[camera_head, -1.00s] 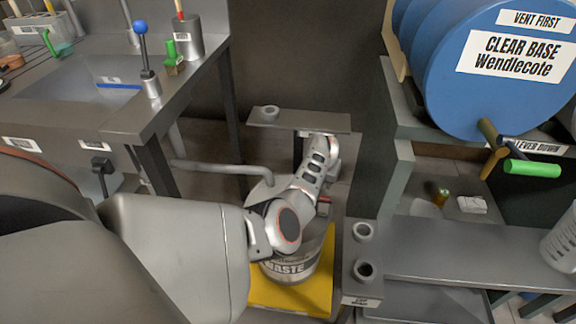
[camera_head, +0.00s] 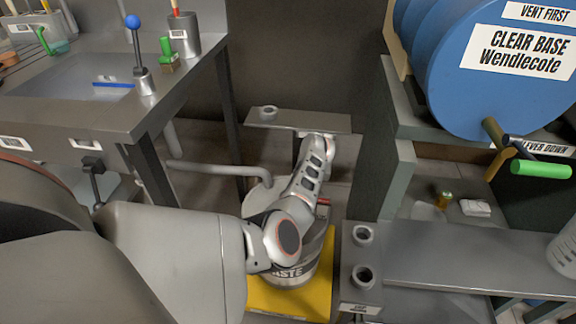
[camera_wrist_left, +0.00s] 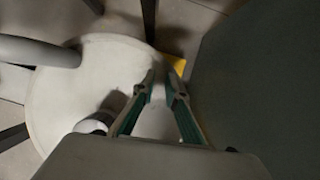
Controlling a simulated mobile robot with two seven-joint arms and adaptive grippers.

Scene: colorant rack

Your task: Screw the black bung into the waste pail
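The waste pail (camera_head: 290,277) stands on a yellow mat (camera_head: 290,303). My left arm crosses in front of it, hiding part of its label and lid. In the left wrist view the pale round pail lid (camera_wrist_left: 60,95) fills the left half, with a short white neck (camera_wrist_left: 95,122) and a dark shadow beside it. My left gripper (camera_wrist_left: 164,78) is over the lid's right part. Its two fingers are apart with a narrow gap, and I see nothing held between them. In the head view the arm hides this gripper. I cannot make out the black bung. My right gripper is not in view.
A bent grey pipe (camera_head: 215,168) reaches toward the pail. A blue drum (camera_head: 500,70) and sink bench (camera_head: 100,105) flank the space.

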